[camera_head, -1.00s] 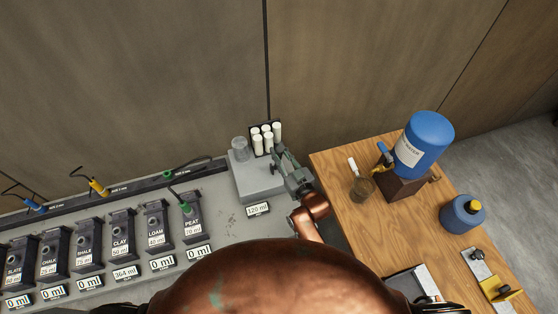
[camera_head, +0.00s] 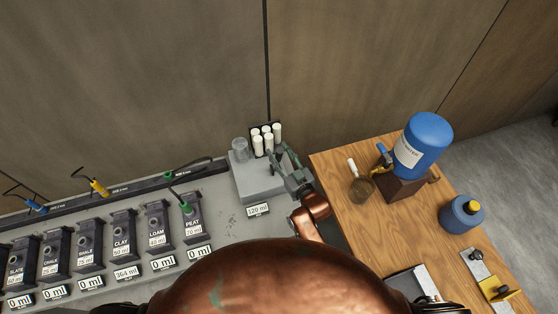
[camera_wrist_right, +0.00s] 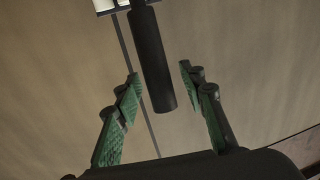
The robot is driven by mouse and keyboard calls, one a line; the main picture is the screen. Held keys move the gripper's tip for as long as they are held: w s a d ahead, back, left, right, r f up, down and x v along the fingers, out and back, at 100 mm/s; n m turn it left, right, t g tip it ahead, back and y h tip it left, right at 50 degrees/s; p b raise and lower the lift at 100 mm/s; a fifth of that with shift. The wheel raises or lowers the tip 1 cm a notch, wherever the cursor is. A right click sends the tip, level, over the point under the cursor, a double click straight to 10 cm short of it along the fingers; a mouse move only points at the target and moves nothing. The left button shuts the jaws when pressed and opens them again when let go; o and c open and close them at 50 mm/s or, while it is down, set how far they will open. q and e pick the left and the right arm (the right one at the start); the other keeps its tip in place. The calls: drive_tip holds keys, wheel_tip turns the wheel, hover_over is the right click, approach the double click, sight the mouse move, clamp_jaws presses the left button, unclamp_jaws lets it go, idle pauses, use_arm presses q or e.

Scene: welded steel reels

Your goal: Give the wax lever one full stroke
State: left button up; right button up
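My right gripper (camera_head: 281,150) is over the right part of a grey block with a 120 ml display (camera_head: 258,210). Its green fingers are spread open. In the right wrist view, a dark round bar (camera_wrist_right: 153,65) like a lever handle hangs between the open fingers of my right gripper (camera_wrist_right: 158,73), with a gap on both sides. In the head view I cannot make out this bar behind the gripper. My left gripper is not in view.
A clear cup (camera_head: 240,144) stands on the block's back left, beside several white cylinders (camera_head: 267,140). Several labelled dark units, such as PEAT (camera_head: 191,222), line the grey bench.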

wheel_tip(320, 180, up, 10)
drive_tip(key=s+p, duration=0.2)
drive_tip(key=p, duration=0.7)
drive_tip(key=shift+s+d, duration=0.25)
drive_tip(key=shift+d, duration=0.15)
drive_tip(key=shift+f, duration=0.1)
